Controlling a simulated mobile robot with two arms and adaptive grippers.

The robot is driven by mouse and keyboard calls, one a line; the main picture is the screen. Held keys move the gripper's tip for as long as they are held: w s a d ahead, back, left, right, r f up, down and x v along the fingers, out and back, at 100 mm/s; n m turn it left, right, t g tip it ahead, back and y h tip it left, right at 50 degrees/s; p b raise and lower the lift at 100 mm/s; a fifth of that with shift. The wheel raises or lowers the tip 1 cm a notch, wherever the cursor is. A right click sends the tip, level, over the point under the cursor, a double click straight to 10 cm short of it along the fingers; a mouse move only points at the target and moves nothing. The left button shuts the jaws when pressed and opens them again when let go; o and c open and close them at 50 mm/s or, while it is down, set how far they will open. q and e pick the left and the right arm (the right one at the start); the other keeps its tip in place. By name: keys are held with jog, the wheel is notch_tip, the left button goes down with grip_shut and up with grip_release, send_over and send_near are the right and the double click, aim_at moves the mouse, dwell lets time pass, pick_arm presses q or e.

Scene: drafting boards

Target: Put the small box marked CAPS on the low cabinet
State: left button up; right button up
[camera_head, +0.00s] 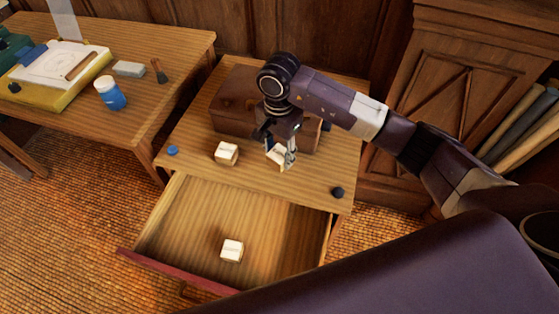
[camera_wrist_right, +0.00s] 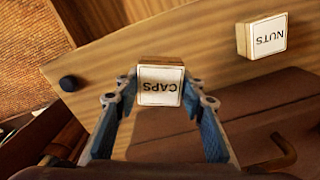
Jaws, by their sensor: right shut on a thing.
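The small white-faced box marked CAPS (camera_wrist_right: 160,88) sits between the two fingers of my right gripper (camera_head: 283,158), which is shut on it. In the head view this box (camera_head: 276,157) is partly hidden by the fingers. It is over the top of the low wooden cabinet (camera_head: 192,150), whose drawer stands open; I cannot tell whether it touches the top. A similar box marked NUTS (camera_wrist_right: 264,37) rests on the cabinet top and also shows in the head view (camera_head: 227,153). My left gripper is not in view.
Another small box (camera_head: 232,250) lies in the open drawer (camera_head: 190,225). A brown wooden chest (camera_head: 233,103) stands at the back of the cabinet top. A blue knob (camera_head: 173,150) and a dark knob (camera_head: 337,192) sit near its front corners. A drafting table (camera_head: 180,40) stands at left.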

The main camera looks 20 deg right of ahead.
aim_at(279, 164)
notch_tip(279, 164, down, 4)
jog(key=shift+f, duration=0.15)
jog(key=shift+f, duration=0.1)
jog(key=o, duration=0.7)
jog(key=shift+f, duration=0.1)
jog(key=o, duration=0.5)
jog(key=shift+c, duration=0.2)
